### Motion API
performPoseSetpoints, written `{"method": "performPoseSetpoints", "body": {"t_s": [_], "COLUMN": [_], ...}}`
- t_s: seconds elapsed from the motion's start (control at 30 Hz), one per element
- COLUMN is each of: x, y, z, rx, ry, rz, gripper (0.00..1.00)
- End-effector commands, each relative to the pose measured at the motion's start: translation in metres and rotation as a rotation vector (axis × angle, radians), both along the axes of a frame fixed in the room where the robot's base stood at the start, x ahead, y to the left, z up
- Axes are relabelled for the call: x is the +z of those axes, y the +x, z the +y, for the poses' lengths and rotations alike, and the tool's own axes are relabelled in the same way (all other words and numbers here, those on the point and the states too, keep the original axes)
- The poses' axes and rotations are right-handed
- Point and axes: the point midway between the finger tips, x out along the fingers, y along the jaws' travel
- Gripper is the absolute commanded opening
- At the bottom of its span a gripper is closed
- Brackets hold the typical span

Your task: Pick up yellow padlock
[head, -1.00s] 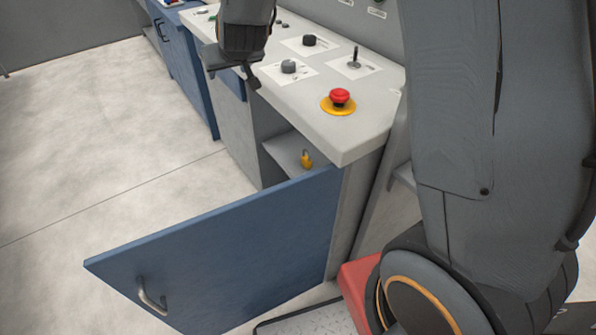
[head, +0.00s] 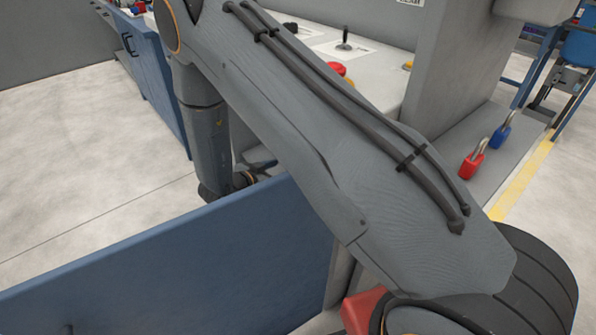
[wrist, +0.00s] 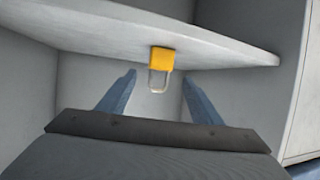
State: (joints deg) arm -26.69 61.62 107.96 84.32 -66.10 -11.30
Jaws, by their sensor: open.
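The yellow padlock (wrist: 161,58) shows in the wrist view against the pale cabinet shelf (wrist: 215,48), with its metal shackle pointing down in the picture. My gripper (wrist: 158,73) is open, its two blue-grey fingers spread to the left and right of the padlock. The fingertips appear apart from it; the exact depth gap is hard to tell. In the head view the padlock and fingers are hidden behind my arm and the open blue cabinet door (head: 180,265).
The blue door stands open in front of the cabinet. A red padlock (head: 472,165) and a blue padlock (head: 501,136) sit on a grey ledge at the right. The worktop carries a red button (head: 336,69). Cabinet walls close in around my gripper.

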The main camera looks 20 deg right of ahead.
Motion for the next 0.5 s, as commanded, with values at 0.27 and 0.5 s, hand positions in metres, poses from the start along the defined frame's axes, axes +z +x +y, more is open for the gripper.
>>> {"method": "performPoseSetpoints", "body": {"t_s": [0.27, 0.5], "x": [-0.010, -0.021], "y": [0.013, 0.029], "z": [-0.020, -0.043], "rx": [-0.004, -0.005], "ry": [0.000, 0.000], "rz": [-0.001, 0.000], "gripper": [0.59, 0.59]}}
